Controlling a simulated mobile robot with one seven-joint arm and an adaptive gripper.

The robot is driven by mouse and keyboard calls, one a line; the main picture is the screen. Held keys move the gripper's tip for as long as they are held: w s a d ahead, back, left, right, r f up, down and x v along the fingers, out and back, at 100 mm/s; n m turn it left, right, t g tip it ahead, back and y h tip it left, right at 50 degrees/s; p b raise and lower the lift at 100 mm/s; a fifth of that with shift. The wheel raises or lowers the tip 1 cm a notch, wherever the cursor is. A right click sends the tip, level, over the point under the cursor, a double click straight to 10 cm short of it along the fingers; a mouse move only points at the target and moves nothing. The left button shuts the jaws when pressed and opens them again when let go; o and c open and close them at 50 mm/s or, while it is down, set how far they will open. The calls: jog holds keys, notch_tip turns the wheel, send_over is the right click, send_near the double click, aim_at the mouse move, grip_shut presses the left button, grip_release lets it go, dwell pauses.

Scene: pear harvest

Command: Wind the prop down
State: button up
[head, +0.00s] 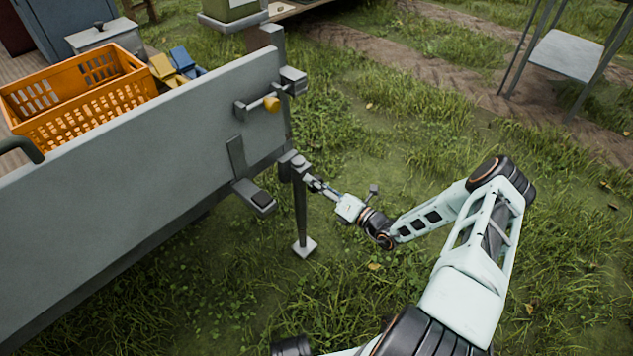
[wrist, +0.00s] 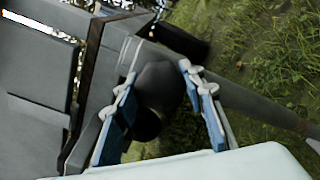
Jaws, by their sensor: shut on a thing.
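The prop (head: 300,205) is a grey upright post at the near corner of the trailer, with a pale square foot (head: 305,247) at its lower end. The foot is at grass level; I cannot tell whether it presses on the ground. My gripper (head: 313,184) reaches in from the right to just below the prop's head. In the wrist view my gripper (wrist: 157,82) has its blue-padded fingers on either side of a dark rounded grip (wrist: 157,88), shut on it. The prop's grey tube (wrist: 245,103) slants behind it. The rest of the crank is mostly hidden.
An orange crate (head: 80,95) sits on the trailer. Open grass lies right; a metal stand (head: 568,55) is farther back.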

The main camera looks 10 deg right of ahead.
jog(key=n+p, duration=0.2)
jog(key=n, duration=0.5)
jog(key=shift+r, duration=0.1)
jog(key=n+p, duration=0.1)
jog(key=n, duration=0.3)
jog(key=shift+s, duration=0.1)
jog(key=n+p, duration=0.1)
jog(key=n, duration=0.2)
jog(key=shift+a+n, duration=0.1)
jog(key=shift+n, duration=0.3)
jog(key=n+p, duration=0.1)
jog(key=n, duration=0.2)
jog(key=shift+n, duration=0.3)
jog(key=n+p, duration=0.1)
jog(key=n, duration=0.2)
jog(key=shift+n+p, duration=0.3)
jog(key=shift+p, duration=0.05)
jog(key=n+p, duration=0.1)
jog(key=n, duration=0.2)
jog(key=n+p, duration=0.1)
jog(key=n, duration=0.2)
jog(key=shift+s+f, duration=0.1)
jog(key=shift+f, duration=0.1)
jog(key=shift+n, duration=0.3)
jog(key=o, duration=1.2)
